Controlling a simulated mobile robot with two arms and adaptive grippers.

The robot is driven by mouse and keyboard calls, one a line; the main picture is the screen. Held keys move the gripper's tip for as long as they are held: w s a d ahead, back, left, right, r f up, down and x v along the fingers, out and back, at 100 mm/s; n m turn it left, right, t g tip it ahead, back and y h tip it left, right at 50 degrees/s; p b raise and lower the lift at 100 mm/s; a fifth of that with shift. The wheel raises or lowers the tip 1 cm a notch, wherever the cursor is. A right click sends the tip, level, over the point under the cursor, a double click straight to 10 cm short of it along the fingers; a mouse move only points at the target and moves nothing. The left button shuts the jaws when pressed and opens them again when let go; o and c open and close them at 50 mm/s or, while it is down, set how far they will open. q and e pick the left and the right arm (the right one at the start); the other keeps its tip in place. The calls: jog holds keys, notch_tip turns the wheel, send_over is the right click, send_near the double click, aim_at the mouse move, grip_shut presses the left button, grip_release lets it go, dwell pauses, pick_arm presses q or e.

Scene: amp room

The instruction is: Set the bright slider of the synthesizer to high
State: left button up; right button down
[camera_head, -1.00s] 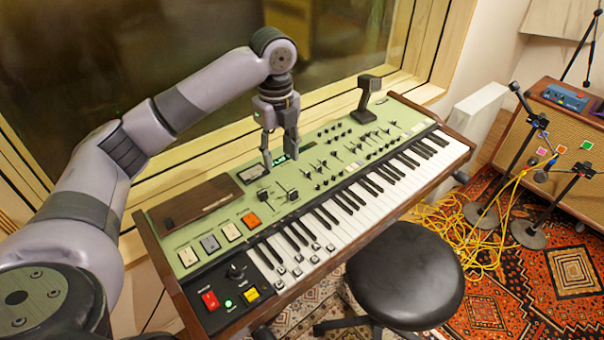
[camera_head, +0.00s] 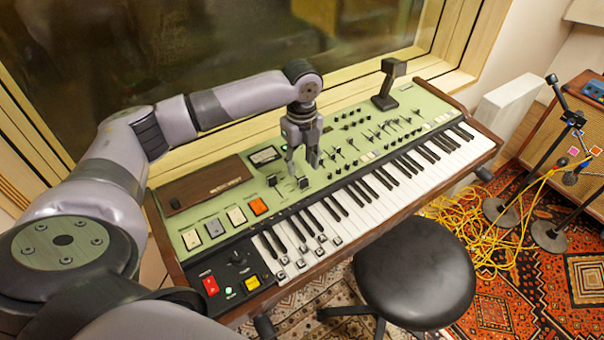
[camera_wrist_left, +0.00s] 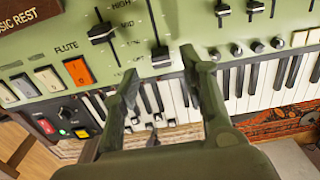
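The green synthesizer (camera_head: 225,212) stands under the window. Two black-capped sliders sit left of centre on its panel: a left one (camera_head: 272,180) and a right one (camera_head: 303,182). In the left wrist view, the left slider cap (camera_wrist_left: 103,33) is partway along its slot, and the right slider cap (camera_wrist_left: 160,57) is at the keyboard end of its slot. A "HIGH" label is at the far end; I cannot read which one is bright. My left gripper (camera_head: 303,165) is open above them, with the right cap between its fingertips (camera_wrist_left: 160,68) in the picture. Contact cannot be told. My right gripper is out of view.
A black stool (camera_head: 415,270) stands before the keys. A black upright device (camera_head: 388,85) stands on the synthesizer's back edge. Microphone stands (camera_head: 550,225) and yellow cables (camera_head: 470,230) lie to the right. More slider knobs (camera_head: 385,130) fill the panel right of the gripper.

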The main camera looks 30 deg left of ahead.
aim_at(302, 177)
pick_arm(q)
notch_tip(302, 177, down, 5)
jog(key=shift+r, duration=0.1)
grip_shut()
dwell(0.7)
dwell(0.3)
